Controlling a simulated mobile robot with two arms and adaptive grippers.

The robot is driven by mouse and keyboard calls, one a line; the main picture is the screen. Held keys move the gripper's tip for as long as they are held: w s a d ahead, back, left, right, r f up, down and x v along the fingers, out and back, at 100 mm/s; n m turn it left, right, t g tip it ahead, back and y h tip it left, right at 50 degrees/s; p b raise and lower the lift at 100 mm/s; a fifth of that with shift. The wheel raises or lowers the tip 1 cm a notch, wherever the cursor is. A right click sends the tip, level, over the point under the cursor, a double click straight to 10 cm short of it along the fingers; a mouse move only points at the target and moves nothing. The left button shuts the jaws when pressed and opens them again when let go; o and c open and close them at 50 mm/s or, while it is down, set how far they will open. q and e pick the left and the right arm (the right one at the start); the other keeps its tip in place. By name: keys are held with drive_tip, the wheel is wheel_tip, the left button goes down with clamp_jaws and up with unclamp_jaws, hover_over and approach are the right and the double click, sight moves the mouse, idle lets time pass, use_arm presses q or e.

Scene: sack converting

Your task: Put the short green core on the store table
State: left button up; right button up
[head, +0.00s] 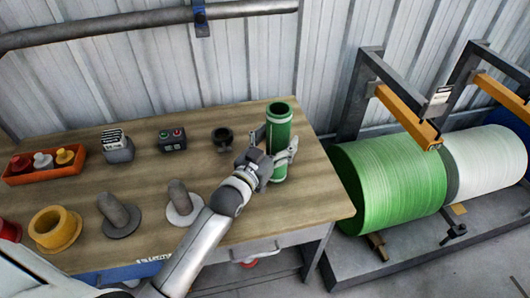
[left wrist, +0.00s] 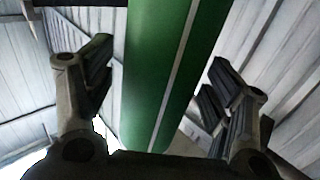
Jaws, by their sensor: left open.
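A green core (head: 278,130), a hollow upright tube with a pale stripe, stands on the right part of the wooden table (head: 235,112). My left gripper (head: 277,158) is open around its lower half, one finger on each side. In the left wrist view the green core (left wrist: 168,75) rises between the two open fingers of the left gripper (left wrist: 160,95), with gaps visible on both sides. My right gripper is not in view.
Grey flanged pegs (head: 118,215) and a yellow flanged ring (head: 55,229) stand at the table's front left. An orange tray (head: 45,172), a control box (head: 172,140) and a dark ring (head: 222,138) lie farther back. A large green roll (head: 390,187) on a rack stands right of the table.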

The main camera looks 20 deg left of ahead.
use_arm(q)
drive_tip(key=s+a+b, duration=0.1)
drive_tip(key=s+a, duration=0.1)
drive_tip(key=s, duration=0.9)
drive_tip(key=shift+s, duration=0.15)
drive_tip(key=shift+f, duration=0.1)
